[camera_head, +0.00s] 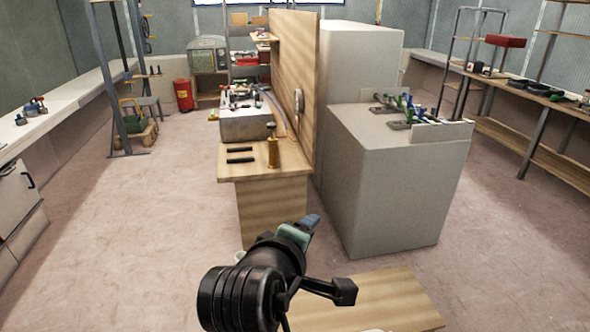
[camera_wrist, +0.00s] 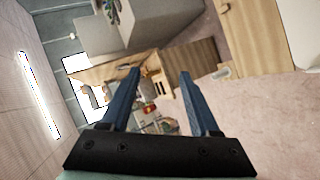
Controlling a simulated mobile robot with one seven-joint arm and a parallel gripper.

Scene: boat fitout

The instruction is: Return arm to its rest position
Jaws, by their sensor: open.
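My gripper (camera_wrist: 160,85) shows in the wrist view with its two blue fingers spread apart. Nothing is between the fingertips, and the room behind shows through the gap. In the head view my arm rises from the bottom middle, and a blue finger of my gripper (camera_head: 311,222) points away toward the upper right. It appears in front of the grey block and the wooden bench, apart from both as far as I can see. The wrist view is tilted, with the room lying sideways.
A wooden bench (camera_head: 262,171) with tools stands ahead, beside an upright wooden panel (camera_head: 296,62). A large grey block (camera_head: 392,185) stands to its right. A wooden board (camera_head: 385,300) is low at the front right. A red bin (camera_head: 184,95) stands farther back. Floor at left is clear.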

